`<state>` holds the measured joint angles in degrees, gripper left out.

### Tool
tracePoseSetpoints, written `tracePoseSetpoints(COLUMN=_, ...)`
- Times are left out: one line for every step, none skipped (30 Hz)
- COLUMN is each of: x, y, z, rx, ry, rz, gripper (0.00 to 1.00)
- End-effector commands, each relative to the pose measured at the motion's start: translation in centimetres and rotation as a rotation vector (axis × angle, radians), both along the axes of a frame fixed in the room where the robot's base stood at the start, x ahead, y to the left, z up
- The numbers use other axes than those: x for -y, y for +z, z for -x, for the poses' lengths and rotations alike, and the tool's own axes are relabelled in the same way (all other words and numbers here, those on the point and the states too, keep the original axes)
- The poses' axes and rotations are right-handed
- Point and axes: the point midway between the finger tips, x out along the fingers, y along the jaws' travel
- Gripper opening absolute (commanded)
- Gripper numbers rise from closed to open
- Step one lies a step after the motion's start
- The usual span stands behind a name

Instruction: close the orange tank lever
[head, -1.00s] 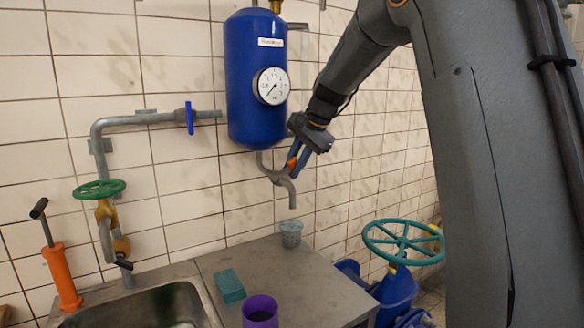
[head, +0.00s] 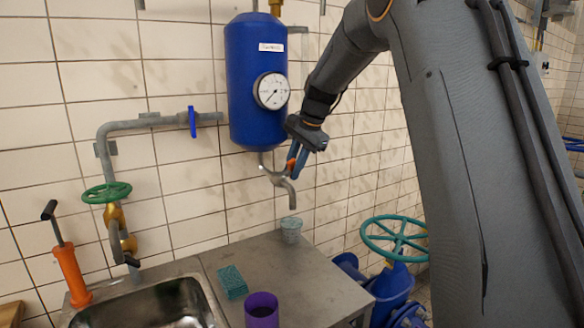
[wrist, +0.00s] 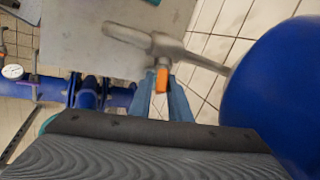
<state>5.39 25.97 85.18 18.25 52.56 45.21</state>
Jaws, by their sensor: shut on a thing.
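The orange tank lever (head: 291,163) is a small orange handle on the grey outlet pipe (head: 291,192) under the blue tank (head: 256,85). In the wrist view the orange lever (wrist: 162,80) stands out from the pipe, between the blue fingers. My gripper (head: 295,170) is shut on the lever, just below and right of the tank. In the wrist view my gripper (wrist: 163,88) points toward the pipe. The fingers hide part of the lever in the head view.
A glass (head: 291,230) stands on the counter under the spout. A purple cup (head: 261,310) and a teal sponge (head: 232,281) are near the sink (head: 150,305). A teal handwheel (head: 395,239) is on the right. The tiled wall is close behind the pipe.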

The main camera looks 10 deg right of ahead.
Motion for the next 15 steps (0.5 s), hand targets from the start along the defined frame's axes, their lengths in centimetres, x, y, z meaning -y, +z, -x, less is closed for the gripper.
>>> tracePoseSetpoints(x=-0.01, y=-0.24, z=0.19, rx=-0.007, ry=0.002, rz=0.000, gripper=0.00)
tracePoseSetpoints(x=-0.01, y=-0.24, z=0.20, rx=-0.007, ry=0.002, rz=0.000, gripper=0.20)
tracePoseSetpoints(x=-0.01, y=-0.25, z=0.20, rx=-0.007, ry=0.002, rz=0.000, gripper=0.27)
tracePoseSetpoints(x=0.00, y=-0.24, z=0.19, rx=-0.007, ry=0.002, rz=0.000, gripper=0.28)
tracePoseSetpoints(x=-0.01, y=-0.22, z=0.17, rx=-0.006, ry=0.001, rz=0.000, gripper=0.28)
tracePoseSetpoints(x=-0.01, y=-0.19, z=0.15, rx=-0.006, ry=0.001, rz=0.000, gripper=0.28)
tracePoseSetpoints(x=-0.01, y=-0.19, z=0.14, rx=-0.005, ry=0.001, rz=0.000, gripper=0.28)
tracePoseSetpoints(x=-0.01, y=-0.17, z=0.13, rx=-0.005, ry=0.001, rz=0.000, gripper=0.28)
tracePoseSetpoints(x=-0.02, y=-0.15, z=0.11, rx=-0.004, ry=0.002, rz=-0.001, gripper=0.28)
tracePoseSetpoints(x=-0.03, y=-0.14, z=0.11, rx=-0.003, ry=0.002, rz=0.000, gripper=0.28)
tracePoseSetpoints(x=-0.03, y=-0.12, z=0.10, rx=-0.003, ry=0.002, rz=0.000, gripper=0.28)
tracePoseSetpoints(x=-0.01, y=-0.05, z=0.11, rx=-0.002, ry=0.002, rz=0.000, gripper=0.28)
tracePoseSetpoints(x=0.02, y=0.07, z=0.12, rx=-0.002, ry=0.002, rz=0.000, gripper=0.28)
tracePoseSetpoints(x=0.07, y=0.23, z=0.16, rx=-0.001, ry=0.001, rz=0.000, gripper=0.28)
tracePoseSetpoints(x=0.15, y=0.53, z=0.23, rx=0.000, ry=0.001, rz=0.000, gripper=0.28)
